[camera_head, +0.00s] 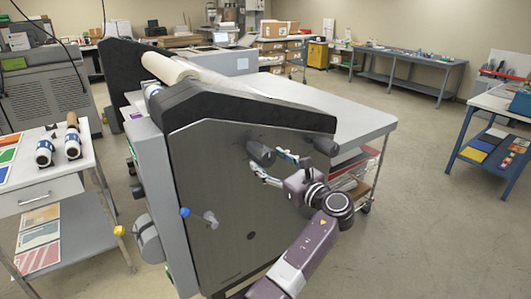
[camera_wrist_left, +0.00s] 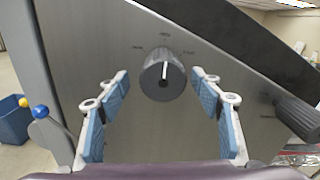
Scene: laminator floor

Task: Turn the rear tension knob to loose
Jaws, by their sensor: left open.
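Two dark knobs sit on the grey side panel (camera_head: 215,190) of the laminator. The left one (camera_head: 261,152) is centred ahead of my gripper in the wrist view (camera_wrist_left: 163,75). Its white pointer line stands about upright, towards the top mark; small marks around it are too blurred to read. The other knob (camera_head: 326,146) is at the right in the wrist view (camera_wrist_left: 297,117). I cannot tell which is the rear one. My left gripper (camera_head: 270,166) is open, its blue-padded fingers (camera_wrist_left: 163,92) to either side of the left knob, apparently not touching it.
A side table (camera_head: 50,185) with rolls stands at the left. A blue-framed bench (camera_head: 490,105) is at the right, with clear floor before it.

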